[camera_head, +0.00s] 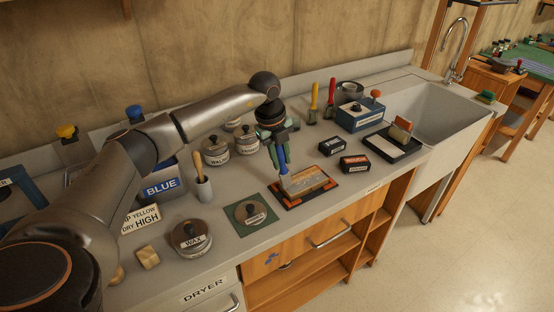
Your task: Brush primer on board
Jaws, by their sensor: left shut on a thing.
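My left gripper (279,143) is shut on the upright blue-handled brush (282,161). The brush's head is down at the left end of the board (314,182); whether it touches the surface is hard to tell. The board is pale wood-coloured and lies on a dark mat with orange strips (292,202). My right gripper is not in view.
A wax tin (191,238) and a cup with a wooden-handled tool (203,189) stand left. Lidded tins (216,152) stand behind. Two small dark boxes (355,164), a blue box (359,116) and a black tray (394,146) lie right, before the sink (432,112).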

